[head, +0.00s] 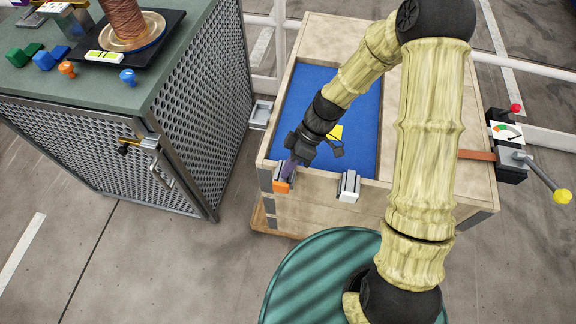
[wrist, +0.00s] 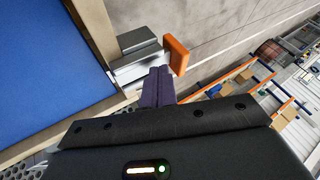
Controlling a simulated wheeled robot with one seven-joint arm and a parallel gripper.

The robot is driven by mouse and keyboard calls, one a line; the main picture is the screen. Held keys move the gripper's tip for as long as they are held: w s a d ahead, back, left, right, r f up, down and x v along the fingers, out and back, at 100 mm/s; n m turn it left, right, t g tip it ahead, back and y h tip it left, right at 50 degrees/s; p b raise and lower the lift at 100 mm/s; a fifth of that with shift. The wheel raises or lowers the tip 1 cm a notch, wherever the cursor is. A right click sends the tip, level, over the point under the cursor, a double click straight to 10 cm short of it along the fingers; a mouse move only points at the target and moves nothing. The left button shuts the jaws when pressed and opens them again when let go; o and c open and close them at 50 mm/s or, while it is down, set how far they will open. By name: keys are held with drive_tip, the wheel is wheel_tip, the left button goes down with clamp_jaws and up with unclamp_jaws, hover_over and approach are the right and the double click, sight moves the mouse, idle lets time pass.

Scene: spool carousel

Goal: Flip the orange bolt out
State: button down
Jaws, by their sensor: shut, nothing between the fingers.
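The orange bolt (head: 281,187) is at the front left edge of the wooden crate, on a grey metal mount. In the wrist view its orange end (wrist: 177,55) stands at the outer side of the grey mount (wrist: 138,57). My gripper (head: 290,165) is right at this bolt, with its dark purple fingers (wrist: 158,86) closed together and empty. The fingertips are beside the grey mount and the orange end; I cannot tell whether they touch. The fingers cover part of the mount in the head view.
The wooden crate (head: 318,35) has a blue floor (head: 300,100) with a yellow piece (head: 336,132) on it. A white bolt (head: 348,185) sits on the same front edge. A perforated cabinet (head: 215,95) stands left. A lever with a yellow knob (head: 562,196) sticks out right.

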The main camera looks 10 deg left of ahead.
sight(282, 185)
idle(0.3)
drive_tip(key=shift+s+a+b, duration=0.2)
drive_tip(key=shift+s+b, duration=0.4)
drive_tip(key=shift+s, duration=2)
drive_tip(key=shift+w, duration=0.7)
drive_tip(key=w, duration=0.1)
drive_tip(key=w+r, duration=0.1)
drive_tip(key=w, duration=0.1)
drive_tip(key=w+d+p, duration=0.1)
drive_tip(key=shift+w+d+r, duration=0.1)
drive_tip(key=shift+w+r, duration=0.1)
drive_tip(key=shift+r, duration=0.05)
drive_tip(key=v, duration=0.7)
drive_tip(key=shift+d+r, duration=0.25)
drive_tip(key=shift+r, duration=0.2)
drive_tip(key=shift+s, duration=0.15)
